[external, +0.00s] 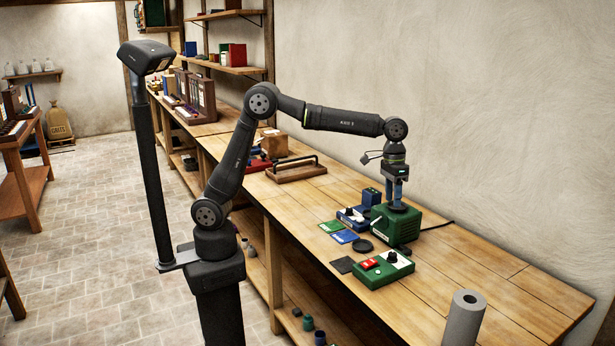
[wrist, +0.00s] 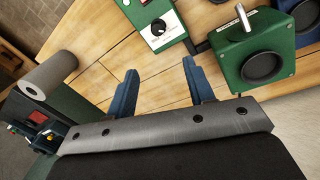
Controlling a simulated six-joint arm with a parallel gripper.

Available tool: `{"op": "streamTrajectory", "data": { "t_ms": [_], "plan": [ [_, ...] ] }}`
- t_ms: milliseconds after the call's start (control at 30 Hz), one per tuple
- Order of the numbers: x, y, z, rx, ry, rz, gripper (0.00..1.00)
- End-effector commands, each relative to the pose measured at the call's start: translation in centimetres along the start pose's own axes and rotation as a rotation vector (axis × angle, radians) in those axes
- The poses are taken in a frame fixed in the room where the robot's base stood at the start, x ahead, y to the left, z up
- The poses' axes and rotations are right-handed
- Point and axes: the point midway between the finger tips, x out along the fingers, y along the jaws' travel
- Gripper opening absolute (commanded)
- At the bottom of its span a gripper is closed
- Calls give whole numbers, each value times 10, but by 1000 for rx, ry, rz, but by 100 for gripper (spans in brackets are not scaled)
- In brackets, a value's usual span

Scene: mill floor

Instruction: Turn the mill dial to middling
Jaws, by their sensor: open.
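The mill dial appears to be the black knob (external: 391,257) on the white part of a low green control box (external: 382,270) with a red switch. A black knob with a white pointer (wrist: 158,27) on a green and white panel shows at the top of the wrist view. My gripper (external: 397,199) points down, with two blue fingers. In the wrist view it is open and empty (wrist: 160,67), with bare wood between the fingers and the panel beyond them, apart from them. The dial's setting labels are too small to read.
A green machine (external: 395,226) stands by my gripper; in the wrist view a green box has a round dark opening (wrist: 262,66). A blue device (external: 352,216), flat cards (external: 342,237) and a dark disc (external: 363,246) lie nearby. A grey roll (external: 466,320) stands in front.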

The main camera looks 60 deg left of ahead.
Motion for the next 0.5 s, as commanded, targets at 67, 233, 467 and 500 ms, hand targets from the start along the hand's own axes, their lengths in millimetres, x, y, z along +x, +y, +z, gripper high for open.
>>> {"op": "streamTrajectory", "data": {
  "t_ms": [67, 233, 467, 500],
  "plan": [
    [5, 9, -1, -117, -2, -31, 49],
    [11, 21, -4, -322, 12, -80, 49],
    [16, 25, -5, -427, 23, -103, 49],
    [18, 25, -5, -430, 23, -103, 49]
  ]
}}
